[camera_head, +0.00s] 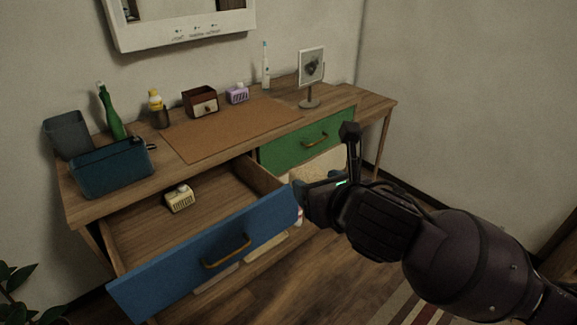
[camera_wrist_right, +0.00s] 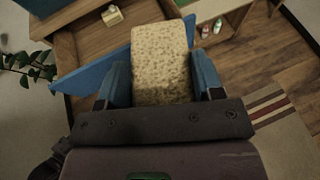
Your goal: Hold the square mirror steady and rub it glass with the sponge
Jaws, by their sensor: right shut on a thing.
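The square mirror (camera_head: 312,67) stands upright on a round-based stand at the back right of the desk, and its glass faces the room. My right gripper (camera_head: 318,184) is in front of the desk, below and apart from the mirror. In the right wrist view my right gripper (camera_wrist_right: 161,82) has its blue fingers on both sides of the beige speckled sponge (camera_wrist_right: 160,50), shut on it. The sponge (camera_head: 318,166) also shows in the head view, partly hidden by my gripper. My left gripper is not in view.
The blue drawer (camera_head: 205,255) is pulled out and holds a small cream object (camera_head: 180,198). The green drawer (camera_head: 307,141) is to its right. On the desk are a teal bin (camera_head: 110,168), green bottle (camera_head: 111,115), yellow-topped bottle (camera_head: 157,108), wooden box (camera_head: 200,101) and electric toothbrush (camera_head: 265,65). The brown mat (camera_head: 230,130) is bare.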

